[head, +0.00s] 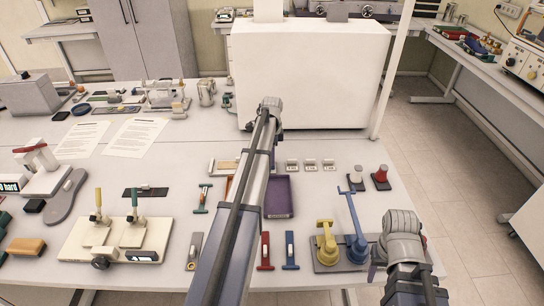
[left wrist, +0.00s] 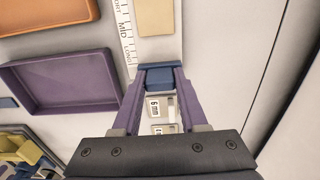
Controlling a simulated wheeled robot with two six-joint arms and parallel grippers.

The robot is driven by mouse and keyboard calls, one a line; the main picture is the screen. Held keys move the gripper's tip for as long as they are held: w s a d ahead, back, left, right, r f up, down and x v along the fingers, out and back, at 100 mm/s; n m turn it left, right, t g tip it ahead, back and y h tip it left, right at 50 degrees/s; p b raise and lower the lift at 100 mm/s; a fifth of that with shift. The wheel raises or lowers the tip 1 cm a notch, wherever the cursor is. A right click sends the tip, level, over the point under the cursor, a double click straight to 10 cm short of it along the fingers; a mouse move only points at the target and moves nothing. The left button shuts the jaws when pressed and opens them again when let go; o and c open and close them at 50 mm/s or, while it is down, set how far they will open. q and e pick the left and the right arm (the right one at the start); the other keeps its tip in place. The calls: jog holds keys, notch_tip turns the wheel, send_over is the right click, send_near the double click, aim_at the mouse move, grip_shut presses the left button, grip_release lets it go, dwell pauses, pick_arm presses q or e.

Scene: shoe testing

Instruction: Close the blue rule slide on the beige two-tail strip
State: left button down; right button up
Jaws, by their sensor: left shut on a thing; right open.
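In the left wrist view my left gripper (left wrist: 160,84) has its two purple fingers shut on the blue rule slide (left wrist: 160,76). The slide sits on the white rule (left wrist: 127,30) at the near end of the beige strip (left wrist: 155,18). The strip runs out of the top of that view, so its tails are hidden. In the head view the beige strip (head: 227,165) shows left of my left arm, which hides the slide and my left fingers. My right gripper (head: 373,271) is at the lower right, open, mostly hidden by its own wrist, beside the yellow and blue levers.
A purple tray (left wrist: 62,88) and an orange tray (left wrist: 45,10) lie beside the rule. Small labelled cards (head: 310,165) lie right of my left arm. A white box (head: 310,70) stands behind. Yellow (head: 327,243) and blue (head: 355,230) levers stand front right.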

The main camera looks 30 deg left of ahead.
dwell(0.3)
pick_arm(q)
jog(key=s+a, duration=0.2)
jog(key=a, duration=0.2)
jog(key=shift+s+a, duration=0.3)
jog(key=shift+s, duration=0.1)
jog(key=shift+c, duration=2.2)
grip_release()
notch_tip(320, 180, up, 8)
jog(key=p, duration=0.8)
